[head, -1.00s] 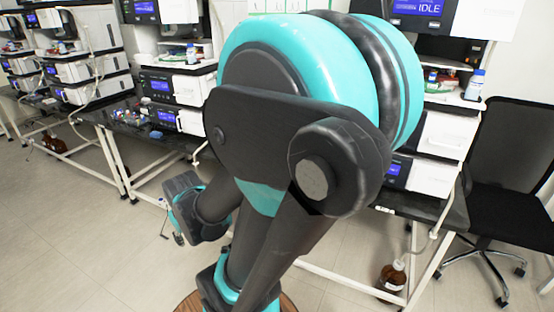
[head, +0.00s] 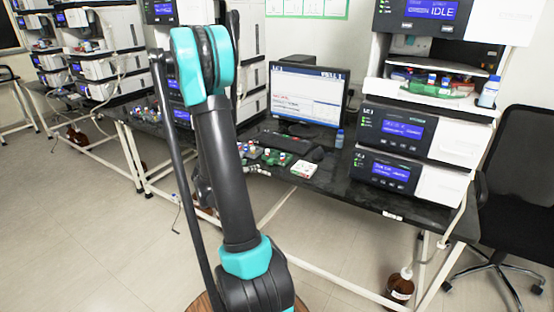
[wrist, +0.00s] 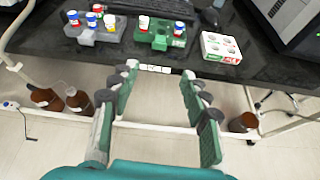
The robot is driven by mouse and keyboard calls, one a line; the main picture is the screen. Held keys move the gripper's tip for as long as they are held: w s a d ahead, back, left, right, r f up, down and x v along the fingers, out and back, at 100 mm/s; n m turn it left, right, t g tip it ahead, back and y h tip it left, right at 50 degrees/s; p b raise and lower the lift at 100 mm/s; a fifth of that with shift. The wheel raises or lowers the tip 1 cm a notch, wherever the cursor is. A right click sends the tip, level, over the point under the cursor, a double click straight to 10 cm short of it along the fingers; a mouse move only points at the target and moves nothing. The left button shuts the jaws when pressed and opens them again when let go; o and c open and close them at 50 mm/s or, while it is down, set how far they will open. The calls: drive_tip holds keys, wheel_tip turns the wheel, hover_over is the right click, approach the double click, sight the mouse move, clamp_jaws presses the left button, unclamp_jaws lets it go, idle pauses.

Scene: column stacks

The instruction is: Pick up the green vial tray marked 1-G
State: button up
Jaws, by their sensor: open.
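A green vial tray (wrist: 168,36) with a few capped vials stands near the front edge of the dark bench in the wrist view. It also shows in the head view (head: 273,158), right of my arm. No 1-G marking is readable on it. My gripper (wrist: 160,76) is open and empty, its two fingers spread and pointing toward the bench edge. The green tray lies beyond the fingertips, roughly in line with the gap between them, and nothing touches it. In the head view my arm hides most of my gripper.
A grey tray (wrist: 100,34) with several vials stands left of the green tray, and a white box (wrist: 221,47) right of it. A keyboard (head: 287,142) lies behind. Another green tray (head: 440,90) sits on the instrument shelf. A black chair (head: 520,160) stands at the right.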

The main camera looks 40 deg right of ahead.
sight(271, 160)
drive_tip(key=shift+n, duration=0.4)
drive_tip(key=x, duration=1.8)
drive_tip(key=shift+d+r, duration=0.15)
drive_tip(key=shift+r, duration=0.15)
drive_tip(key=shift+c, duration=0.6)
clamp_jaws()
